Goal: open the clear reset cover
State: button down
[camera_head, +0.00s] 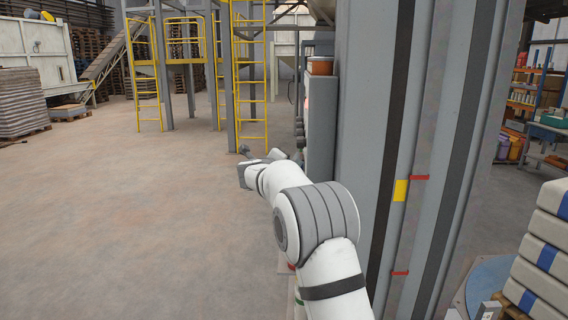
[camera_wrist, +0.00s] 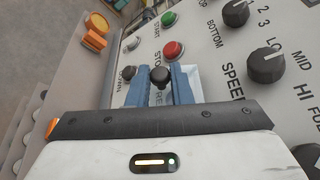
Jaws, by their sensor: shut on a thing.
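In the wrist view, the two blue fingers of my gripper (camera_wrist: 159,90) stand on either side of a small round black knob (camera_wrist: 160,75) and are closed on it. A pale, see-through plate, which looks like the clear reset cover (camera_wrist: 192,77), shows beside and behind the fingers. In the head view, my arm reaches forward to the cabinet's left side, and the fingertips and cover are not visible.
A tall grey column (camera_head: 350,120) stands right of my arm. Open floor (camera_head: 130,220) lies left.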

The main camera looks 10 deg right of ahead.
jog(key=shift+r+m+g+y+p, duration=0.3)
jog(key=shift+r+m+y+p, duration=0.9)
jog(key=shift+r+m+p, duration=0.65)
jog(key=shift+f+m, duration=0.15)
jog(key=shift+m, duration=0.1)
jog(key=c, duration=1.3)
grip_release()
jog(key=shift+b+v, duration=0.75)
jog(key=shift+v, duration=3.15)
jog(key=shift+c, duration=0.2)
